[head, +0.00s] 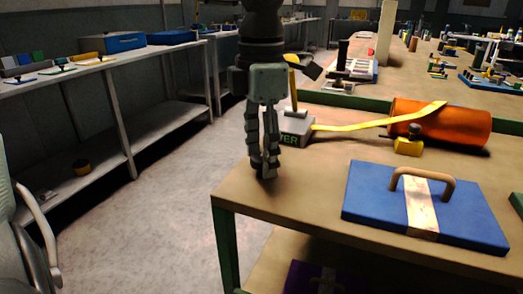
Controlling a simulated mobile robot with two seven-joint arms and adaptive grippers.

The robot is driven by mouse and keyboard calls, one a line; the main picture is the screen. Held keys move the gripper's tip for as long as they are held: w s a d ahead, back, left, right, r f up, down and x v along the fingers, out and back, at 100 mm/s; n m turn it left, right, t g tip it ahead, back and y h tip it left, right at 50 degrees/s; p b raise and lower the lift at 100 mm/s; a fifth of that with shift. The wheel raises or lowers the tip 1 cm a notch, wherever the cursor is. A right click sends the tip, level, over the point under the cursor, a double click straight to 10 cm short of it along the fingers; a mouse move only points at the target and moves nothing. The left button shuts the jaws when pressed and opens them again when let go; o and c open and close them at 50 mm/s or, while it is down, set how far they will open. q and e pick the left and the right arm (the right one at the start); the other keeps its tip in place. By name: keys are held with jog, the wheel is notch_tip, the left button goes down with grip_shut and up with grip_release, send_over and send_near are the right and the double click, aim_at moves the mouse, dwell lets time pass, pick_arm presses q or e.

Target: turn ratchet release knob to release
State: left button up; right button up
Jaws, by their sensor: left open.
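My left gripper (264,170) hangs pointing down over the near left corner of the table, open and with nothing seen between its fingers. Just behind and right of it is a grey block (296,130) with green letters, partly hidden by the gripper; an upright yellow lever (292,90) rises from it. A yellow strap (350,126) runs from the block over an orange cylinder (455,122) lying on its side. A small yellow block (408,147) with a dark knob (414,131) sits in front of the cylinder. I cannot tell whether this is the release knob. My right gripper is out of view.
A blue board (372,195) with a tan handle (424,182) lies at the table's front right. The wooden table top (300,195) is bare between it and my gripper. Shelving (75,78) stands left across the floor; more cluttered benches lie behind.

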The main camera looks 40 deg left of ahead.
pick_arm(q)
jog(key=shift+c, duration=0.3)
jog(key=c, duration=1.1)
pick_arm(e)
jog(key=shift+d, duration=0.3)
